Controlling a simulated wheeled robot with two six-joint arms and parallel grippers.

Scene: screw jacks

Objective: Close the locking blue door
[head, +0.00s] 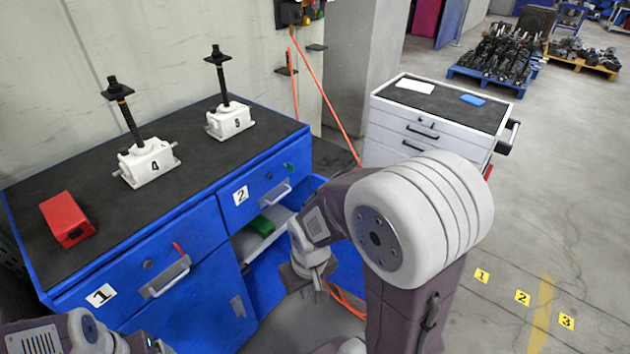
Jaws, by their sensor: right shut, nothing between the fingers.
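The blue cabinet (190,225) stands against the wall. Its right compartment, under drawer 2, is open and shows a pale shelf with a green box (260,226) on it. The blue door (347,268) of this compartment stands swung out to the right, partly hidden behind my right arm. My right gripper (319,288) is shut and empty, pointing down in front of the open compartment, on the near side of the door. I cannot tell whether it touches the door. My left arm shows at the bottom left; its gripper is out of view.
The left door (195,290), under drawer 1, is shut. A white drawer cabinet (430,125) stands behind at the right.

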